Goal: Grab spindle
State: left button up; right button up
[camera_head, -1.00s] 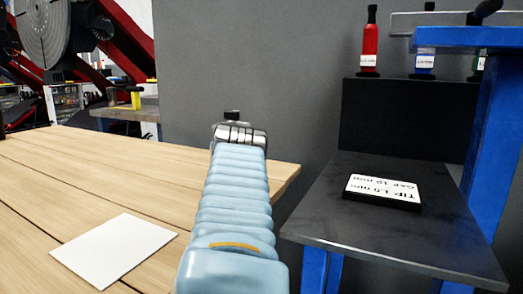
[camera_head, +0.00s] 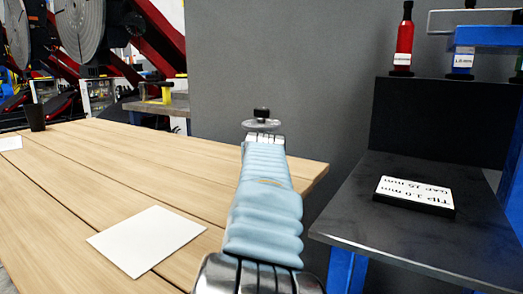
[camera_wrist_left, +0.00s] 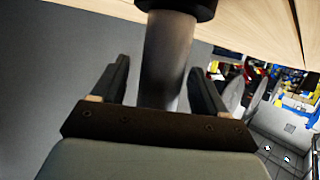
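In the left wrist view, a smooth grey metal cylinder (camera_wrist_left: 167,60), which looks like the spindle, stands between the two dark fingers of my left gripper (camera_wrist_left: 157,65). A black collar (camera_wrist_left: 178,8) caps it at the top of that picture. The fingers are apart. In the head view, a pale blue sleeved arm hides the gripper. A small black knob (camera_head: 262,112) over a grey disc (camera_head: 262,124) shows beyond the arm's end. My right gripper is not in view.
A wooden table (camera_head: 90,190) with a white sheet (camera_head: 147,241) lies left of the arm. A dark metal stand (camera_head: 430,235) on the right holds a labelled block (camera_head: 415,194). A red bottle (camera_head: 403,45) stands above it. Large slotted discs (camera_head: 82,30) stand at the far left.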

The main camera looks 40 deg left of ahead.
pick_arm(q)
grip_shut()
jog(key=shift+r, duration=0.1)
jog(key=shift+r, duration=0.1)
dwell(0.3)
